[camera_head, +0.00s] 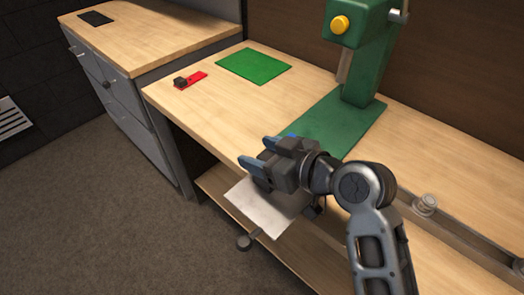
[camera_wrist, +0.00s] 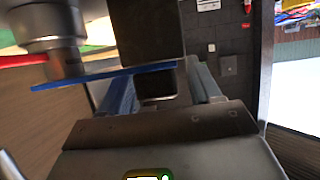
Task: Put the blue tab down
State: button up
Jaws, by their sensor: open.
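My gripper (camera_head: 260,154) is over the front part of the workbench, its two blue-grey fingers pointing left. In the wrist view the fingers (camera_wrist: 164,90) stand apart. The blue tab (camera_wrist: 100,75) shows there as a thin flat strip reaching left past the left finger. A small dark block (camera_wrist: 160,86) lies against the tab, between the open fingers; I cannot tell whether either finger touches it. In the head view only a small bright blue bit (camera_head: 291,135) shows behind the gripper, and the rest of the tab is hidden. What bears the tab is unclear.
A green press (camera_head: 360,60) with a yellow knob stands on its base (camera_head: 335,125) behind my gripper. A red tab (camera_head: 196,78) with a dark block and a green mat (camera_head: 254,65) lie at the bench's far left. A pale plate (camera_head: 262,208) is below my gripper.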

jog(key=b+v, duration=0.1)
jog(key=v, duration=0.6)
jog(key=shift+d+f, duration=0.1)
jog(key=shift+d, duration=0.2)
jog(key=p+x, duration=0.4)
jog(key=p, duration=0.2)
jog(key=shift+s+a+f, duration=0.1)
jog(key=shift+a+f, duration=0.1)
jog(key=c, duration=1.1)
